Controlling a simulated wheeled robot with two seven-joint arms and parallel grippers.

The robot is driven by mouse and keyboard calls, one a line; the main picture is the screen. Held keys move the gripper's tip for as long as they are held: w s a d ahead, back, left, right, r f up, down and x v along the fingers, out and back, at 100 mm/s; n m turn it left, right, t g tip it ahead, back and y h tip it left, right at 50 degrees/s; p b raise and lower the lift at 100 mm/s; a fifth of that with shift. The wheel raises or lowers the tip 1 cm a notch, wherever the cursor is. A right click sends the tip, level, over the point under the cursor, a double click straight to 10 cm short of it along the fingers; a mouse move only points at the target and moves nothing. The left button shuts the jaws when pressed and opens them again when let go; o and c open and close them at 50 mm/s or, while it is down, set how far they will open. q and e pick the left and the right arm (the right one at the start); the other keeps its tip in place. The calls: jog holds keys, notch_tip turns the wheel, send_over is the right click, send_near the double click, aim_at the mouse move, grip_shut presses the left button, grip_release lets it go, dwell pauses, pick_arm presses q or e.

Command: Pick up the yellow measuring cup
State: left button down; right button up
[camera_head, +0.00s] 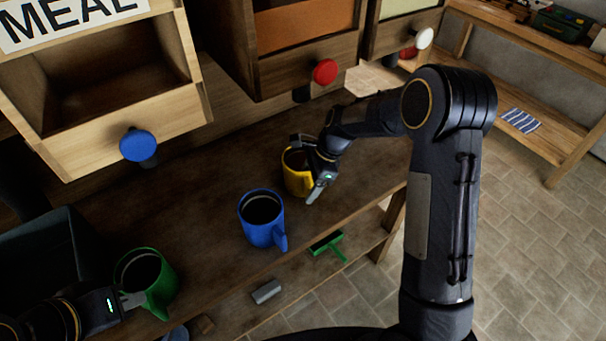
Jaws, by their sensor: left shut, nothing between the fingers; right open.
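The yellow measuring cup (294,183) stands upright on the wooden bench, below the drawer with the red knob. My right gripper (312,169) is open at the cup's right side, with its fingers over the rim and handle area. It hides part of the cup, and I cannot tell whether the fingers touch it. My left gripper (131,299) is shut and empty at the lower left, beside the green cup (150,274).
A blue cup (262,219) stands between the yellow and green cups. Bins with a blue knob (138,145), a red knob (325,72) and a white knob (424,38) overhang the bench (205,232). A dark container (45,262) is at left. A lower shelf holds a green tool (327,243).

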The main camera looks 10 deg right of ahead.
jog(key=shift+a+f, duration=0.2)
jog(key=shift+f, duration=0.2)
jog(key=shift+c, duration=0.3)
jog(key=c, duration=1.2)
jog(key=shift+r, duration=0.1)
jog(key=shift+c, duration=1)
